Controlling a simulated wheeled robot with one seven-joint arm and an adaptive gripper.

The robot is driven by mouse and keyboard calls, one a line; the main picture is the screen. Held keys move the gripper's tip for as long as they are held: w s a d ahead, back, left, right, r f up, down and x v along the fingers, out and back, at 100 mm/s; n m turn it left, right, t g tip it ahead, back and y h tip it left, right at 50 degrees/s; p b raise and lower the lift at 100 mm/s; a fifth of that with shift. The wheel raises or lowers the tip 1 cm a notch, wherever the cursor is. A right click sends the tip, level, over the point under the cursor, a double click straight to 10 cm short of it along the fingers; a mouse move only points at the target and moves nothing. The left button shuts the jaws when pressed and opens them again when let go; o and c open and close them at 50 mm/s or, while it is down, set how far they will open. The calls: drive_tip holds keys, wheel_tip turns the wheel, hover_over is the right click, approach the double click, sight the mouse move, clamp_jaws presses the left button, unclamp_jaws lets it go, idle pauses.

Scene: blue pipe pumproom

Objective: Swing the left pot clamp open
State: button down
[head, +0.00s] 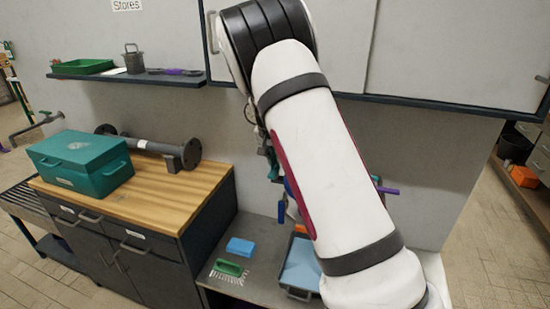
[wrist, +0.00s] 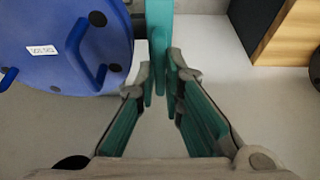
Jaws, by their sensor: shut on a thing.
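In the wrist view, my gripper (wrist: 163,82) has its two teal-padded fingers closed in at the tips around an upright teal bar (wrist: 159,25). The bar looks like the left pot clamp's arm, and it stands beside the right edge of a round blue lid (wrist: 45,50). The lid carries a small white label and a blue handle (wrist: 84,55). A grey bracket sits between lid and bar. In the head view, my arm hides the gripper and most of the pot; only a blue part (head: 292,188) shows past its left edge.
A blue sponge (head: 240,246), a green brush (head: 231,268) and a grey tray (head: 300,294) lie on the low counter. The wooden bench (head: 190,205) at left bears a teal box (head: 82,160) and a flanged pipe (head: 150,146). A shelf (head: 160,77) hangs above.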

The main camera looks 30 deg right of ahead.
drive_tip(key=c, duration=1.7)
unclamp_jaws()
drive_tip(key=v, duration=1.2)
drive_tip(key=shift+r, duration=0.1)
drive_tip(key=s+a+r+n+y, duration=0.2)
drive_tip(key=s+a+r, duration=0.3)
drive_tip(key=s, duration=0.6)
drive_tip(key=s+a+r+n+t, duration=0.1)
drive_tip(key=s+a+n, duration=0.2)
drive_tip(key=s, duration=1)
drive_tip(key=s+a+r+n+t+y, duration=0.1)
drive_tip(key=s+a+n, duration=0.3)
drive_tip(key=s, duration=0.9)
drive_tip(key=shift+a+r, duration=0.25)
drive_tip(key=shift+a, duration=0.6)
